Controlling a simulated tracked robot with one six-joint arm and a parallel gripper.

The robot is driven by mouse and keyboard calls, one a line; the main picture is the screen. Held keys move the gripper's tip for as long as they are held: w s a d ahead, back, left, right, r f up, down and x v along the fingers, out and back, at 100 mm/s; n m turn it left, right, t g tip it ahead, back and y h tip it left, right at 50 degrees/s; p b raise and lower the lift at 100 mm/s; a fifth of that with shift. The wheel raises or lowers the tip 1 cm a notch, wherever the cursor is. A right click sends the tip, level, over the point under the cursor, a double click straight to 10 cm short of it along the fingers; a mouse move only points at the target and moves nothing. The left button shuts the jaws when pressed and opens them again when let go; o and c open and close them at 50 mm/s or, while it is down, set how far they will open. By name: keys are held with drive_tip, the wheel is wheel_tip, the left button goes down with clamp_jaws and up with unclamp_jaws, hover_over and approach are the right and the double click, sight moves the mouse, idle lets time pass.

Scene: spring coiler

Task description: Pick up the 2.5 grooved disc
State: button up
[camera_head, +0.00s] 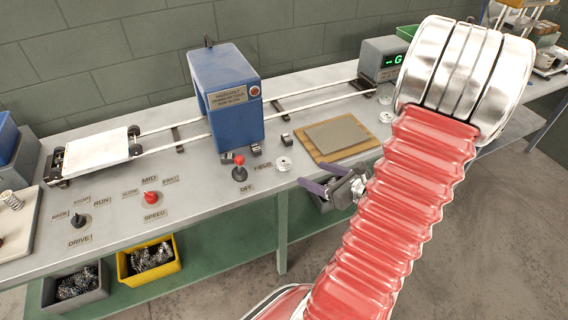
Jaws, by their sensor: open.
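Small pale round discs lie on the grey bench top. One disc (284,164) is near the front edge, beside the FIELD label. Another disc (386,117) and a third disc (385,99) lie farther right, past the tan board. Their markings are too small to read, so I cannot tell which is the 2.5 grooved disc. My gripper (315,175) has purple fingers spread apart with nothing visible between them. It is at the bench's front edge, just right of the disc near FIELD and apart from it in the picture.
A blue machine (227,95) straddles white rails behind the near disc. A red-knobbed lever (239,168) stands left of that disc. A grey plate (336,135) on a tan board lies behind my gripper. My red arm hides part of the bench's right side.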

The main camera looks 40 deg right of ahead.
approach(285, 162)
drive_tip(key=shift+x, duration=2.05)
drive_tip(key=shift+f, duration=0.15)
drive_tip(key=shift+x, duration=2.55)
drive_tip(key=shift+c, duration=0.2)
drive_tip(key=c, duration=1.3)
drive_tip(key=shift+r, duration=0.2)
drive_tip(key=shift+r, duration=4.9)
